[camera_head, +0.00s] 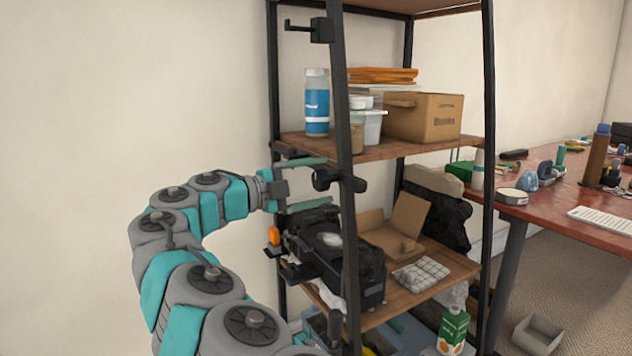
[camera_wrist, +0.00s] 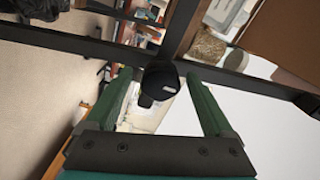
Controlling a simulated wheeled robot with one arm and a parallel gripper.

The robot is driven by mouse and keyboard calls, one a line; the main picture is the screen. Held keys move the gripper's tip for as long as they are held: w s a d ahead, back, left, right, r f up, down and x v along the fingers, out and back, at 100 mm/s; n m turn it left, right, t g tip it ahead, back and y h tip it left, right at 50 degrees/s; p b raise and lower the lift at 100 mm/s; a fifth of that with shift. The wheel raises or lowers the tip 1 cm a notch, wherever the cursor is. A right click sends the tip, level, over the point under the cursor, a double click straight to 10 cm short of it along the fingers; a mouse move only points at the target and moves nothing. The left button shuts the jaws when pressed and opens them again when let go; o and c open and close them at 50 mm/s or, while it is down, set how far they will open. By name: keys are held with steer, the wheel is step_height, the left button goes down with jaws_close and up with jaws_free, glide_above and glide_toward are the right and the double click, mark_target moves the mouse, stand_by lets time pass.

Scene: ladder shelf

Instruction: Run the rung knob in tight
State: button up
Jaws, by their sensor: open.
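The rung knob (camera_head: 322,179) is a black round knob on a clamp at the shelf's near upright, between the upper and middle boards. In the wrist view the dark knob (camera_wrist: 160,76) carries a small pale mark and lies between the tips of my two green fingers. My gripper (camera_head: 316,181) comes from the left, one finger above the knob and one below. In the wrist view my gripper (camera_wrist: 161,80) is open, with a gap between each finger and the knob. I cannot tell how deep the knob sits between the fingers.
The near upright (camera_head: 344,110) stands just behind the knob. A black hook (camera_head: 308,27) juts from it higher up. A bottle (camera_head: 316,105) and cardboard box (camera_head: 425,117) stand on the upper board. A dark bag (camera_head: 335,262) sits below my gripper. The wall side at left is clear.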

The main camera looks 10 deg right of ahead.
steer(key=shift+o, duration=0.3)
steer(key=shift+o, duration=0.7)
steer(key=shift+s+a+f+b, duration=0.1)
steer(key=shift+a+b, duration=0.3)
steer(key=shift+a, duration=0.3)
steer(key=v, duration=0.5)
steer(key=shift+s+a+b, duration=0.25)
steer(key=shift+b, duration=0.05)
